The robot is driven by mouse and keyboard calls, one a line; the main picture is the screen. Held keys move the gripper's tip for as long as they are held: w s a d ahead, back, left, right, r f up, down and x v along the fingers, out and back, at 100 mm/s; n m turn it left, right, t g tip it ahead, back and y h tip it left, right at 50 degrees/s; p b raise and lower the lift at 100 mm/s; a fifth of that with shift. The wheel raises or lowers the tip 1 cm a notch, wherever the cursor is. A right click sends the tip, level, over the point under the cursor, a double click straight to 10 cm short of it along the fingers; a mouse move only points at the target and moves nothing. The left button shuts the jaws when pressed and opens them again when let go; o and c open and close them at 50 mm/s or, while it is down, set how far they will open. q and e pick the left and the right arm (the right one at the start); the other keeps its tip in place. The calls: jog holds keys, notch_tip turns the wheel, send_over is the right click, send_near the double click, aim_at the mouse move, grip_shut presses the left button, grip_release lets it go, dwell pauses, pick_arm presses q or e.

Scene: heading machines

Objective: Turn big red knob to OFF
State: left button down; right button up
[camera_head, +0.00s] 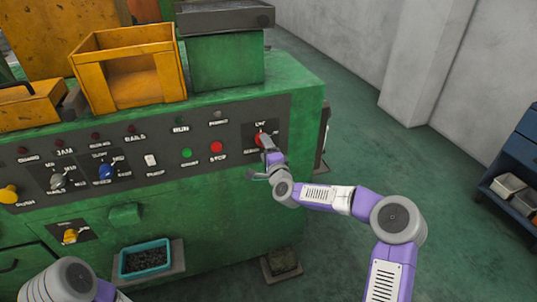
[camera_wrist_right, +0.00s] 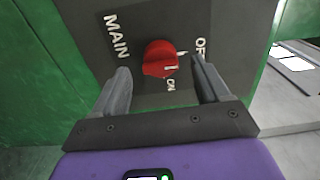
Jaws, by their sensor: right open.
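The big red knob (camera_wrist_right: 158,56) sits on a dark panel marked MAIN, OFF and ON in the right wrist view. It has a white mark on its right side, near the ON and OFF lettering. In the head view the red knob (camera_head: 262,139) shows at the right end of the green machine's panel, partly hidden by my gripper. My right gripper (camera_wrist_right: 161,72) is open, with one finger on each side of the knob in the picture; I see gaps and cannot tell any contact. It also shows in the head view (camera_head: 270,160). My left gripper is out of view.
The panel (camera_head: 235,134) also carries a green button (camera_head: 187,153), a red stop button (camera_head: 216,147) and a blue knob (camera_head: 106,172). A yellow crate (camera_head: 125,42) stands on the machine. A teal tray (camera_head: 146,246) is below.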

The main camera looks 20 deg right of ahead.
jog(key=shift+s, duration=1.75)
jog(key=s+a+f+n+g+y+p, duration=0.1)
jog(key=s+a+f+n+g+y, duration=0.1)
jog(key=s+a+f+n+g, duration=0.65)
jog(key=s+a+f+m+y+p, duration=0.15)
jog(key=s+f, duration=0.35)
jog(key=f, duration=0.9)
jog(key=s+f+n+g, duration=0.2)
jog(key=s+f+g, duration=0.1)
jog(key=s, duration=0.5)
jog(key=s+f+n+g+p, duration=0.1)
jog(key=s+f+n+g, duration=0.2)
jog(key=s, duration=0.6)
jog(key=s+a+f+n+g, duration=0.1)
jog(key=s+f+n+g, duration=0.1)
jog(key=s, duration=0.7)
notch_tip(320, 180, down, 3)
jog(key=shift+s+r+n+g+p, duration=0.2)
jog(key=shift+s+n+g+p, duration=0.15)
jog(key=shift+g, duration=0.2)
jog(key=shift+w, duration=0.15)
